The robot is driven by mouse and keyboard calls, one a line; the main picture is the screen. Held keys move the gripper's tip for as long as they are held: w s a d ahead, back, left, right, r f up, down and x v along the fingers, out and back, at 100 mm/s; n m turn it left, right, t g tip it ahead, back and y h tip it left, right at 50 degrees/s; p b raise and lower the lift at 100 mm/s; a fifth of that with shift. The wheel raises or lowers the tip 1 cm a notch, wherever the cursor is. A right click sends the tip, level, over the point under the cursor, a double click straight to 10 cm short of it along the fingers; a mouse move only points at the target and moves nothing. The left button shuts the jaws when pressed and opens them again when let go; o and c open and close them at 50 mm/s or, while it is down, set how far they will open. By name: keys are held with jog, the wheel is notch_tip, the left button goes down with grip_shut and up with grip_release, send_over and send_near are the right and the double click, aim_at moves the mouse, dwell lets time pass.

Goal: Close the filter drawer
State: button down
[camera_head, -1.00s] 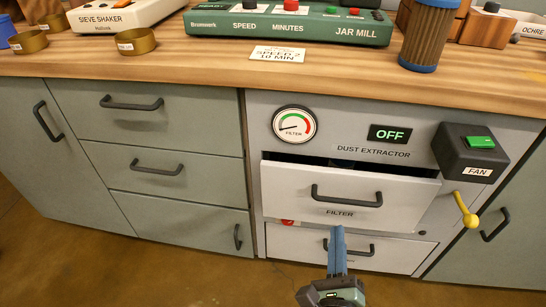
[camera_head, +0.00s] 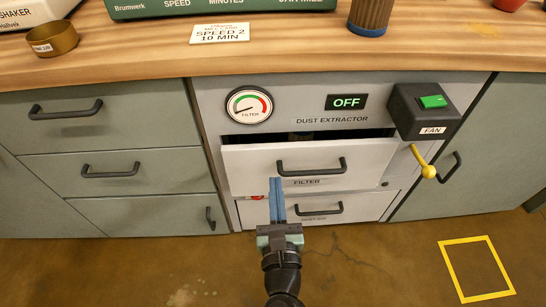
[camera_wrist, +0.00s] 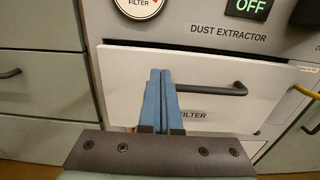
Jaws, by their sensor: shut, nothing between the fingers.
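The filter drawer (camera_head: 245,168) is a pale grey front with a dark bar handle (camera_head: 312,167) and the label FILTER. It stands partly open, with a dark gap above its front edge. It also shows in the wrist view (camera_wrist: 130,75). My gripper (camera_head: 276,182) has its blue fingers together and empty. It is in front of the drawer's lower left part, left of the handle. In the wrist view the fingertips (camera_wrist: 160,72) overlap the drawer front beside the handle's left end. I cannot tell whether they touch it.
Below is a second drawer with a handle (camera_head: 312,209). Above are a gauge (camera_head: 249,105), an OFF display (camera_head: 346,102) and a FAN switch box (camera_head: 424,110). A yellow lever (camera_head: 421,163) sticks out at the right. The floor right of my gripper is clear, with a yellow outline (camera_head: 477,268).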

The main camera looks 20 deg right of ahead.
aim_at(272, 151)
jog(key=x, duration=0.7)
jog(key=x, duration=0.4)
jog(key=shift+f, duration=0.1)
jog(key=shift+w+d, duration=0.1)
jog(key=shift+w, duration=0.15)
jog(key=shift+w+r, duration=0.1)
jog(key=shift+r, duration=0.25)
